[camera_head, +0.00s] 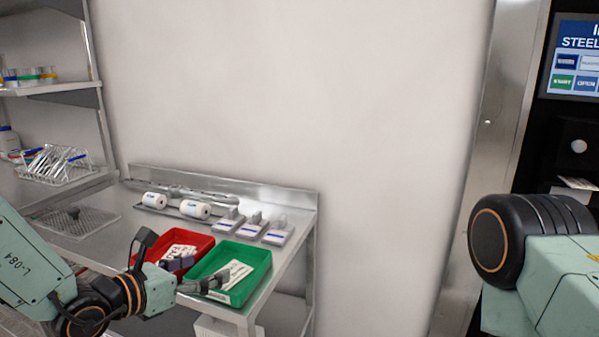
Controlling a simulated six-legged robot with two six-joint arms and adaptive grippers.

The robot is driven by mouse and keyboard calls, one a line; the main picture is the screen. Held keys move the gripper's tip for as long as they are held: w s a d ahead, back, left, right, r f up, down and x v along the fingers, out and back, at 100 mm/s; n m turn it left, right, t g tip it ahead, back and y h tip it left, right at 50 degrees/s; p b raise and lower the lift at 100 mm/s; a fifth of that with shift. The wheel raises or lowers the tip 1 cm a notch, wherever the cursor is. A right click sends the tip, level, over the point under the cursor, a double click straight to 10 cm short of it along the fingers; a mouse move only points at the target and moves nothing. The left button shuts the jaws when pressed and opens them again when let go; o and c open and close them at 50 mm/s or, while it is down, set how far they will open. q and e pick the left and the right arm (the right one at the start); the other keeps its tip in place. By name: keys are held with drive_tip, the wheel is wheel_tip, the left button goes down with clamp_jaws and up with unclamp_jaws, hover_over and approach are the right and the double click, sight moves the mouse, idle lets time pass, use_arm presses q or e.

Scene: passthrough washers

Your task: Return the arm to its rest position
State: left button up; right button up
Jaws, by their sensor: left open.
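My left arm (30,265) comes in from the lower left. Its gripper (197,273) is open, with its fingers over the neighbouring sides of a red tray (205,240) and a green tray (262,262). No object shows between the fingers. Whether the fingers touch the trays cannot be told. My right arm (555,265) shows only as a thick joint and link at the right edge; its gripper is out of view.
The trays, each with white labelled items, stand on a steel table (283,276). Behind them are white rolls (196,209) and several small labelled packs (254,224). A wire rack (58,165) is at left. A dark machine with a screen (575,65) is at right.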

use_arm(q)
drive_tip(key=shift+w+d+f, duration=0.2)
drive_tip(key=shift+w+d, duration=0.1)
drive_tip(key=shift+w, duration=0.1)
drive_tip(key=shift+w+d+r, duration=0.15)
drive_tip(key=shift+w, duration=0.05)
drive_tip(key=shift+r+p, duration=0.35)
drive_tip(key=shift+p, duration=0.05)
drive_tip(key=shift+s+r, duration=0.15)
drive_tip(key=shift+r, duration=0.1)
drive_tip(key=shift+f, duration=0.15)
